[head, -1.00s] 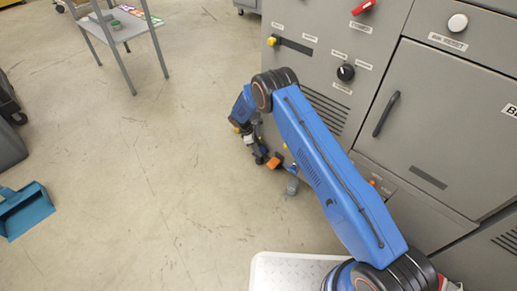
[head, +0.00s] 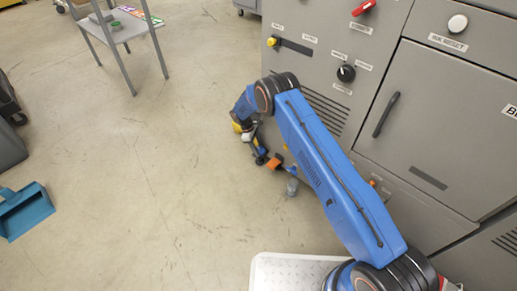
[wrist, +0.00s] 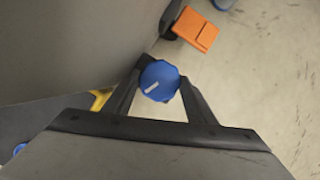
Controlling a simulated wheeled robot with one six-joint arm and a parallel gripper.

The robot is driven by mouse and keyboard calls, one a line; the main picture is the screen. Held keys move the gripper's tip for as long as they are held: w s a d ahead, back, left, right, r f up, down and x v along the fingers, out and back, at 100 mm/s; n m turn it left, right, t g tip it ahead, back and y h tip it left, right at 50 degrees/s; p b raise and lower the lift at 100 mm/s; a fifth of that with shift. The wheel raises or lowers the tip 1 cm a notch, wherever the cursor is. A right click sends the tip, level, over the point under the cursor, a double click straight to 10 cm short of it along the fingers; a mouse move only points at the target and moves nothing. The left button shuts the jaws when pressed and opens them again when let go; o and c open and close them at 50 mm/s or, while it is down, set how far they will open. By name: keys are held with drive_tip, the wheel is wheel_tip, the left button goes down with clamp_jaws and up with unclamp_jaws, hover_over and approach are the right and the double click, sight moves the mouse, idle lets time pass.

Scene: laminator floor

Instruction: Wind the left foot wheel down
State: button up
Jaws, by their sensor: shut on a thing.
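A blue knob with a white mark (wrist: 159,81) sits between the two fingers of my gripper (wrist: 160,92) in the wrist view. The fingers are shut on it from both sides. The white mark slants up to the right. In the head view my gripper (head: 258,150) is low beside the left end of the grey machine (head: 300,85), and my arm hides part of that area. An orange block-like part (wrist: 196,29) lies just beyond the blue knob; it also shows in the head view (head: 273,163). What lies under the knob is hidden.
The machine front carries a red lever (head: 363,7), a black knob (head: 346,73) and a door handle (head: 386,114). A grey cart (head: 125,25) stands at the back left. A blue dustpan (head: 24,210) lies at the left. The floor between is clear.

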drive_tip(key=o, duration=1)
drive_tip(key=shift+o, duration=0.2)
